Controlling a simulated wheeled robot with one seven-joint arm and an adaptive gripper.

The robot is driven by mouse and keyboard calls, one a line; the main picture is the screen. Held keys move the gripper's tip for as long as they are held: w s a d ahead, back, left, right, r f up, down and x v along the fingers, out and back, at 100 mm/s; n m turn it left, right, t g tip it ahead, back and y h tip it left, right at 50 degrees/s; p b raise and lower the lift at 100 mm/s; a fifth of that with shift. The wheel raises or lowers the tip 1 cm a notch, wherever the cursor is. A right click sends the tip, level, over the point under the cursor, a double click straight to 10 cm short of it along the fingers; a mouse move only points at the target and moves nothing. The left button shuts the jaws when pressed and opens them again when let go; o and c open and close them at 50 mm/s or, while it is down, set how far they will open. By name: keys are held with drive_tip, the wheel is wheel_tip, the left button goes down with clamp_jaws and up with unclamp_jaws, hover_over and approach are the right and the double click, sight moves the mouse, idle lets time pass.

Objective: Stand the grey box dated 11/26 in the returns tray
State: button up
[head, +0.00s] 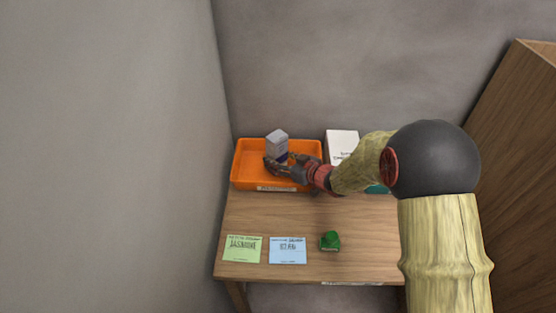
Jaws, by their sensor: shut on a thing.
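The grey box (277,143) is upright in the head view, its lower part partly hidden by my gripper. The date on it is too small to read. My gripper (277,162) reaches in from the right and is shut on the grey box. The orange tray (248,183) stands at the back left of the wooden table, with a white label on its front whose words I cannot read. The box is over or inside the tray; I cannot tell whether its base touches the tray floor.
A white box (342,142) stands right of the tray, partly behind my arm. A green card (243,249), a blue card (287,250) and a small green object (330,241) lie on the front of the table (290,215). Walls close in at left and back; a wooden cabinet (515,150) stands right.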

drive_tip(key=o, duration=1.2)
drive_tip(key=shift+f, duration=0.1)
drive_tip(key=shift+r, duration=0.25)
drive_tip(key=p+v, duration=0.4)
drive_tip(key=v, duration=0.8)
drive_tip(key=s+d+r+m+t+h, duration=0.1)
drive_tip(key=d+r+m+h, duration=0.1)
drive_tip(key=d+r+h, duration=0.4)
drive_tip(key=s+d+r+m+h, duration=0.2)
drive_tip(key=d+r+m+h, duration=0.1)
drive_tip(key=d+r, duration=0.55)
drive_tip(key=s+a+r+m+g, duration=0.1)
drive_tip(key=s, duration=0.8)
drive_tip(key=s+r+m+g, duration=0.1)
drive_tip(key=s+g, duration=0.1)
drive_tip(key=s, duration=0.7)
drive_tip(key=s+a+r+m+g, duration=0.1)
drive_tip(key=s+r+g, duration=0.1)
drive_tip(key=s, duration=0.7)
drive_tip(key=shift+a+m, duration=0.3)
drive_tip(key=shift+a, duration=0.05)
